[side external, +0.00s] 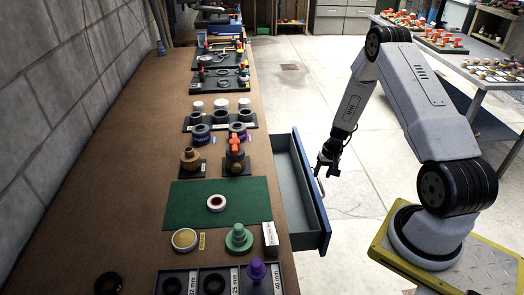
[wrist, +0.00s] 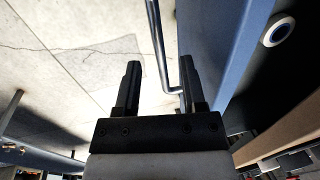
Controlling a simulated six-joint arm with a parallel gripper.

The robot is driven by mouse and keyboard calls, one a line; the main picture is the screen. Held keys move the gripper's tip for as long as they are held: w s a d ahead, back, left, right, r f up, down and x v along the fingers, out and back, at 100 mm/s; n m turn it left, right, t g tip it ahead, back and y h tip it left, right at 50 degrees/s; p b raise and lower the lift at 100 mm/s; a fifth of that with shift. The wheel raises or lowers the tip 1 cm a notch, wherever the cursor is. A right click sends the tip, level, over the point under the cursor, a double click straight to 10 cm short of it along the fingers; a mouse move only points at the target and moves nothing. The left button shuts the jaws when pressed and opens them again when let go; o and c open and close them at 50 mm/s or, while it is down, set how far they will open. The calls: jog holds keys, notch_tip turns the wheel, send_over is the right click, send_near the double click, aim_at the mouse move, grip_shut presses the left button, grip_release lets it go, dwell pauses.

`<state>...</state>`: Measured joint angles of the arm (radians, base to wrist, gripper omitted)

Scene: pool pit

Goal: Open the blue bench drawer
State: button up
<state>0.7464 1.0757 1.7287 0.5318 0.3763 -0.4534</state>
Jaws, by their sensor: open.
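The blue bench drawer (side external: 318,218) stands pulled out from the bench's right side, and its grey inside shows. Its blue front also shows in the wrist view (wrist: 222,35). The metal bar handle (wrist: 157,40) runs along that front. My gripper (side external: 325,168) is just outside the drawer front, at the handle. In the wrist view my gripper (wrist: 160,68) is open, with the handle bar showing between its two fingers. The right finger is close to the bar's bent end; I cannot tell if it touches.
The brown bench top (side external: 120,170) holds a green mat (side external: 190,220) with a white ring (side external: 216,203), a green knobbed part (side external: 239,238) and a purple one (side external: 257,270). Black trays with parts lie farther back. The light floor (side external: 355,225) beyond the drawer is clear.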

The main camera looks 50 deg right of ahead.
jog(key=shift+w+a+f, duration=0.1)
jog(key=shift+f, duration=0.5)
jog(key=shift+w+a+f, duration=0.1)
jog(key=shift+f, duration=0.45)
jog(key=shift+c, duration=0.3)
grip_shut()
dwell(0.5)
